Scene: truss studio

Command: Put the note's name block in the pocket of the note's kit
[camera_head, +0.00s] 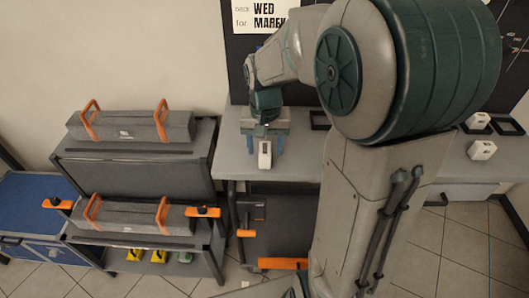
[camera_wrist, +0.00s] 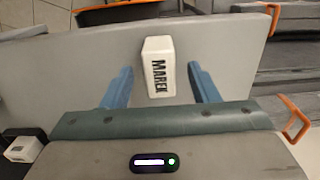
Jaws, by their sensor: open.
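The note (camera_head: 265,14) on the dark board reads "WED" and "for MAREK"; my arm covers part of its edge. A white block (camera_wrist: 158,68) lettered "MAREK" is on the grey table, and its plain end shows in the head view (camera_head: 265,157). My gripper (camera_wrist: 160,72) is open, its blue fingers on either side of the block with gaps. Two grey kits with orange handles sit on the rack at left: an upper kit (camera_head: 130,127) and a lower kit (camera_head: 135,215). No name or day is readable on them, and I cannot make out a pocket.
Two other white blocks, one (camera_head: 478,121) and another (camera_head: 482,150), are at the table's right. Yellow and green items (camera_head: 158,256) lie low in the rack. A blue-topped cabinet (camera_head: 35,205) stands far left.

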